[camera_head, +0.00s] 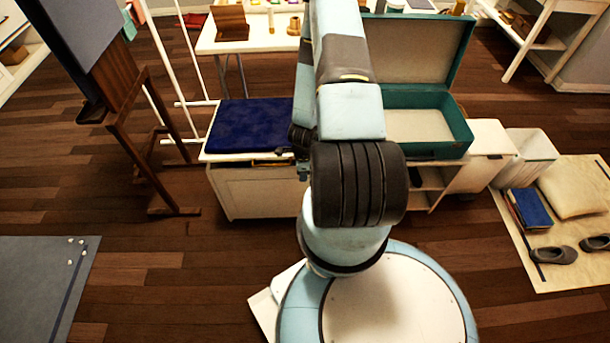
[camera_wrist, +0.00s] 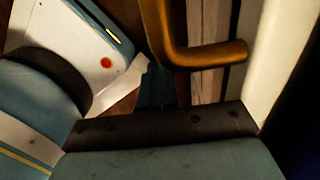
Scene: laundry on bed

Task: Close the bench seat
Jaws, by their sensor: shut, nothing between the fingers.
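The bench (camera_head: 262,190) is a white box with a seat topped by a dark blue cushion (camera_head: 246,126), left of my arm in the head view. The seat lies nearly flat; a narrow dark gap shows under its front edge, and I cannot tell whether it is fully down. My gripper (camera_head: 287,152), partly hidden by my arm, is at the seat's front right edge; it is shut and empty. I cannot tell whether it touches the seat. The wrist view shows a bent brass bar (camera_wrist: 190,50) close by and a white edge (camera_wrist: 262,70); the fingertips are not clear there.
An open green case (camera_head: 425,150) stands on a shelf unit right of my arm. An easel (camera_head: 135,120) stands to the left. A white bin (camera_head: 528,155) and a mat (camera_head: 510,215) with a book and shoes are at right. Wood floor is clear in front of the bench.

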